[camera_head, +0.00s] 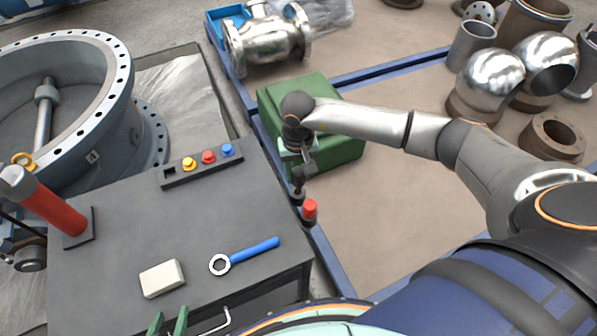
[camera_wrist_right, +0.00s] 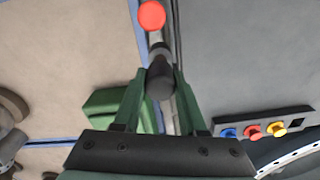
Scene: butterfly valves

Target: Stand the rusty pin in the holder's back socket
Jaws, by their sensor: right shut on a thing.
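My right gripper (camera_head: 299,158) reaches in from the right and points down just off the table's right edge. It is shut on a dark pin, taken as the rusty pin (camera_wrist_right: 160,82), which sits between its green fingers (camera_wrist_right: 154,100) in the wrist view. My left gripper (camera_head: 168,322) shows open and empty at the bottom edge.
The dark table (camera_head: 215,212) carries a blue-handled wrench (camera_head: 250,254), a pale block (camera_head: 162,278), a button strip (camera_head: 200,165) and a red cylinder (camera_head: 58,208). A green box (camera_head: 335,150) stands behind my right gripper. Metal valve parts lie at the back right.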

